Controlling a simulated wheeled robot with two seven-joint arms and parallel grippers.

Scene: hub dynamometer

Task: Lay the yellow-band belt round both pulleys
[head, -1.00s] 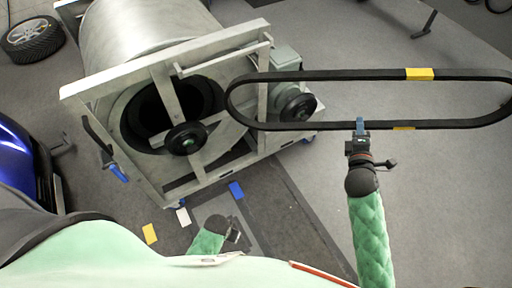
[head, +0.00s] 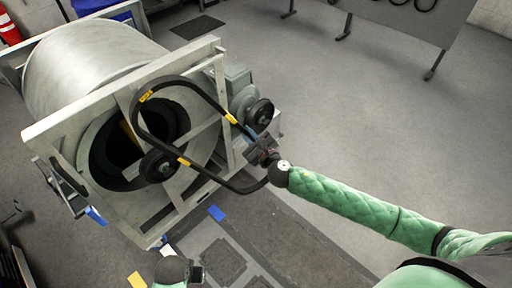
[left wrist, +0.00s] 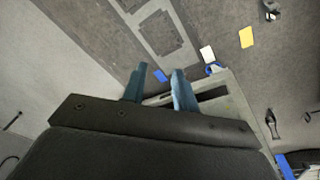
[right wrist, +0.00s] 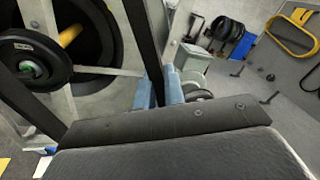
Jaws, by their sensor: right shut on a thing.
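The belt (head: 215,181) is a long black loop with yellow bands. It hangs tilted in front of the metal frame. The left pulley (head: 157,166) shows just outside the loop's lower-left strand, and the right pulley (head: 260,115) outside its right strand. The loop appears around neither. Both pulleys also show in the right wrist view, one at left (right wrist: 35,60), one partly behind the fingers (right wrist: 199,95). My right gripper (head: 250,140) is shut on the belt's right strand. My left gripper (left wrist: 159,72) is open and empty, low over the floor.
The frame (head: 95,113) carries a large metal drum (head: 85,60) with a dark opening. A grey-green motor housing (head: 236,80) sits by the right pulley. Blue, white and yellow patches lie on the floor. Open floor (head: 340,110) lies to the right.

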